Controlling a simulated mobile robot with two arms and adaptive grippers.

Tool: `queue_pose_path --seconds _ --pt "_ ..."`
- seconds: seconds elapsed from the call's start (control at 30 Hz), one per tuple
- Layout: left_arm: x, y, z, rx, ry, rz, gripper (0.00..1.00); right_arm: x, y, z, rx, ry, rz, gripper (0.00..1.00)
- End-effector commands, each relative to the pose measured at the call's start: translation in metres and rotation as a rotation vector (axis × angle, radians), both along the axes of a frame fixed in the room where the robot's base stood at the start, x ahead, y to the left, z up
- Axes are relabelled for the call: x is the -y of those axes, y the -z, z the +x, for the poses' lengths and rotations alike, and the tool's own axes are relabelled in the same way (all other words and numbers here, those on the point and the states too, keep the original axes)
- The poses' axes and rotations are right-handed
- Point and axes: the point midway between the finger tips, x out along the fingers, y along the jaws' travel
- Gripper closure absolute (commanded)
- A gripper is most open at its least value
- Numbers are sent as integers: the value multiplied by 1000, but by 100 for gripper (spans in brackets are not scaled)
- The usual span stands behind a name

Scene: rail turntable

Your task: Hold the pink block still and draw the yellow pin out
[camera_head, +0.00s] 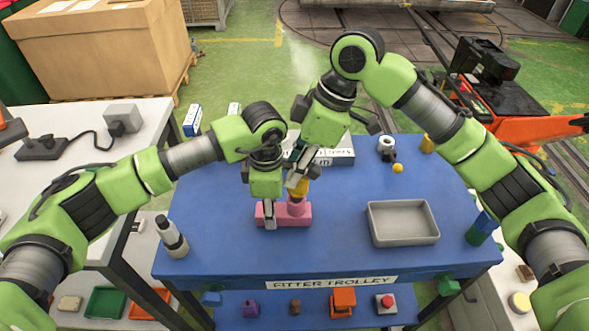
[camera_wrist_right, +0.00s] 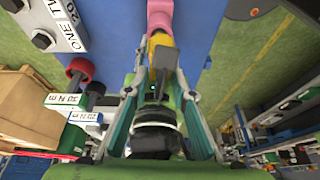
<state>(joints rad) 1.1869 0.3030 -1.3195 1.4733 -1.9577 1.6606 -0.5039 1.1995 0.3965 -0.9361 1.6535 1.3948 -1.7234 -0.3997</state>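The pink block (camera_head: 293,216) lies on the blue trolley top, with a raised round part toward its right. The yellow pin (camera_head: 302,188) stands above that raised part; how deep it sits cannot be told. My left gripper (camera_head: 269,212) is at the block's left end, one finger in front of it, and appears closed on it. My right gripper (camera_head: 298,184) comes down from above, its fingers closed at the pin. In the right wrist view the pin (camera_wrist_right: 157,42) shows by the fingertips, with the pink block (camera_wrist_right: 160,14) beyond; the far finger contact is partly hidden.
An empty grey tray (camera_head: 403,223) stands on the right of the trolley top (camera_head: 345,250). A yellow ball (camera_head: 397,168) and a grey labelled block (camera_head: 335,153) lie behind.

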Motion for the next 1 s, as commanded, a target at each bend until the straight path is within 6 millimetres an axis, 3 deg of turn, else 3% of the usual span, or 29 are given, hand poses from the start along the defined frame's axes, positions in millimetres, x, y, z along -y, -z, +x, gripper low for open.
queue_pose_path --seconds 0.03,0.47,1.0 --pt "6 6 -6 -10 10 -6 100 -13 -13 -1 19 -14 42 61" --pt "9 5 -8 -13 15 -11 100 -9 -20 -1 17 -13 39 60" --pt "6 4 -7 -11 12 -7 100 37 -107 0 14 0 11 60"
